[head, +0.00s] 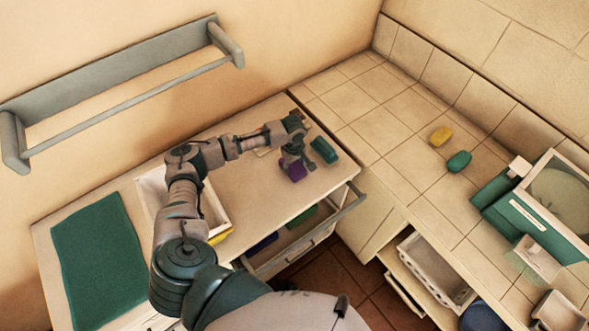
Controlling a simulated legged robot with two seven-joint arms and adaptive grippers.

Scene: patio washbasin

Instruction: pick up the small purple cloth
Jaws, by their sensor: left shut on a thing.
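The small purple cloth (296,171) is at the fingertips of my left gripper (290,161), over the wooden counter near its right end. The gripper points down and is shut on the cloth, hiding part of it. I cannot tell whether the cloth still touches the counter. My right gripper does not show.
A teal block (324,149) lies just right of the gripper. A drawer (291,254) stands open below the counter's front edge. A white tray (151,190) and a green mat (97,262) lie to the left. A rail (130,103) is on the wall.

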